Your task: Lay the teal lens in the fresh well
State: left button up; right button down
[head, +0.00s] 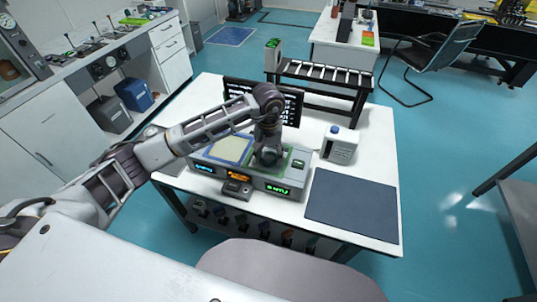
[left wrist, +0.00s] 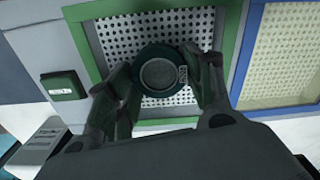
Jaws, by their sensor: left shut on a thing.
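The teal lens (left wrist: 145,54), a dark teal ring around a grey disc with a small label on its right side, is between the fingers of my left gripper (left wrist: 161,75). That gripper (head: 267,157) is shut on it, over the green-framed well (left wrist: 82,42) with a perforated white floor. I cannot tell whether the lens touches the floor. In the head view my gripper hides the lens. The blue-framed well (left wrist: 246,62) has a pale yellow dotted floor; in the head view it lies left of my gripper (head: 228,149). My right gripper is not in view.
The wells are in a grey bench unit (head: 246,178) with lit displays, on a white table (head: 372,152). A white bottle (head: 340,146) stands right of it, a dark mat (head: 352,205) lies at front right, and a dark screen (head: 290,108) and rack (head: 320,76) stand behind.

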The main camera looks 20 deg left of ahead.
aim_at(268, 156)
pick_arm(q)
jog(key=o, duration=1)
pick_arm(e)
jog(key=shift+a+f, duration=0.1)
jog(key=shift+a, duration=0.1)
pick_arm(q)
jog(key=shift+o, duration=0.2)
jog(key=shift+r, duration=0.1)
jog(key=shift+r, duration=0.15)
notch_tip(268, 156, up, 12)
jog(key=b, duration=0.1)
jog(key=shift+b, duration=0.35)
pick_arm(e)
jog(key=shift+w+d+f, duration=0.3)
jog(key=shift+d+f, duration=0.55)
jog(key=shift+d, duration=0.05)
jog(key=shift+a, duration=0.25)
